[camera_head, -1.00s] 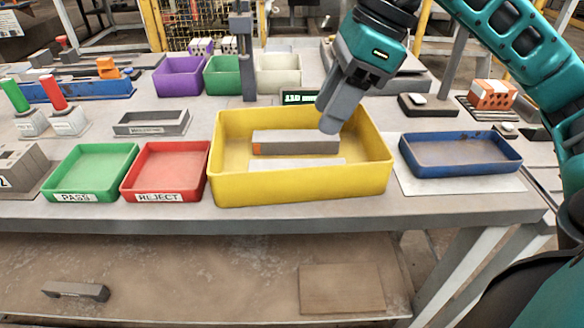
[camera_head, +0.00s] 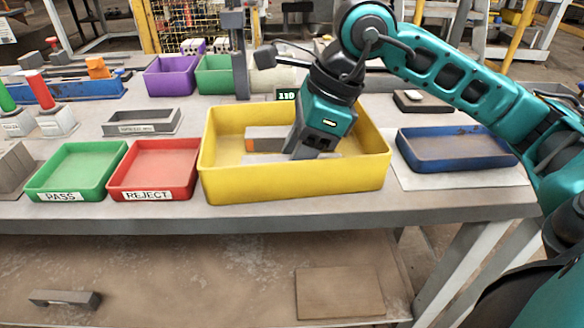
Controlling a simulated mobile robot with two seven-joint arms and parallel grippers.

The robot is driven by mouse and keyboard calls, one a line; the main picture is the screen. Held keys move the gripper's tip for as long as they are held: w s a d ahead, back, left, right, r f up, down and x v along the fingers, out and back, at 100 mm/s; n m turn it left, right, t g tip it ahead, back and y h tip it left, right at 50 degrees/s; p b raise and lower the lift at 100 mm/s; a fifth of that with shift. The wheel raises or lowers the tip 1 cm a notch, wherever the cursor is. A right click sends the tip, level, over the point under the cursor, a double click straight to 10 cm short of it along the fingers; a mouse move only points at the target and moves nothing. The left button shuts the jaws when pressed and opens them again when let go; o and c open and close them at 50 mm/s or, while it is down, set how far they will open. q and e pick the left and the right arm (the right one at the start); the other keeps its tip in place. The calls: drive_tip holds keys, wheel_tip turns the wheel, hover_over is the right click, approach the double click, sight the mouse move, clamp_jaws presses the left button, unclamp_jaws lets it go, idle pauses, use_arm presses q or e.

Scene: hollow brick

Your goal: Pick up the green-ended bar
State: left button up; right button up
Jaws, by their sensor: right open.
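Inside the yellow bin (camera_head: 290,183) lies a grey bar with an orange left end (camera_head: 268,134). A second, paler bar (camera_head: 262,158) lies in front of it, mostly hidden by the bin's front wall. I see no green end on either bar; their right parts are hidden behind my gripper. My right gripper (camera_head: 304,148) reaches down into the bin from the upper right. Its fingers are at the right part of the bars, open, and I cannot tell whether they touch a bar. My left gripper is not in view.
A red REJECT tray (camera_head: 152,170) and a green PASS tray (camera_head: 72,173) stand left of the bin. A blue tray (camera_head: 455,150) stands to the right. Purple (camera_head: 170,77) and green (camera_head: 214,77) bins and a grey post (camera_head: 240,65) stand behind.

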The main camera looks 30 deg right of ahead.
clamp_jaws()
drive_tip(key=shift+r, duration=0.15)
